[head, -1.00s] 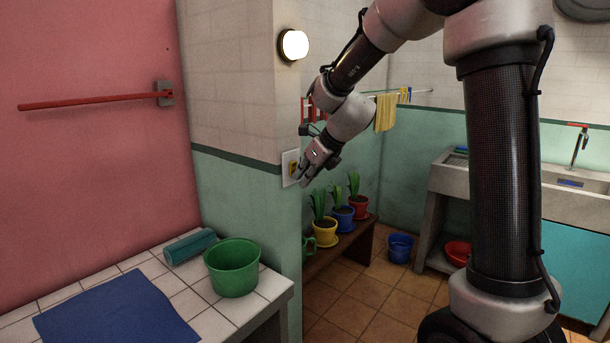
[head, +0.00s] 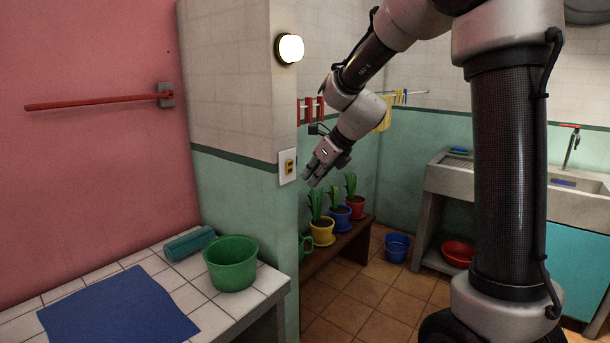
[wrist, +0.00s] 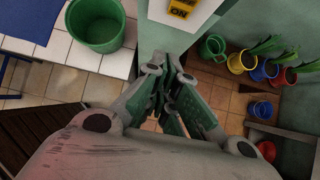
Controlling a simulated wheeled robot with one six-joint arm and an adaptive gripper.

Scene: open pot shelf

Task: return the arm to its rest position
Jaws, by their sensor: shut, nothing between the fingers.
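My gripper (head: 309,181) is shut and empty in the head view. It hangs pointing down and left, just right of the wall switch (head: 287,166) and apart from it. The switch is a white plate with a yellow rocker. In the wrist view the fingers of my gripper (wrist: 168,118) are close together, with nothing seen between them. The switch (wrist: 182,8) is at the top edge of that view and reads "ON". The round wall lamp (head: 289,48) above the switch is lit.
Potted plants (head: 340,215) stand on a low wooden shelf (head: 350,243) below my gripper. A green bucket (head: 231,263) and a blue cloth (head: 118,307) are on the tiled counter (head: 262,282) at the left. A sink (head: 590,200) is at the right. Floor shows between.

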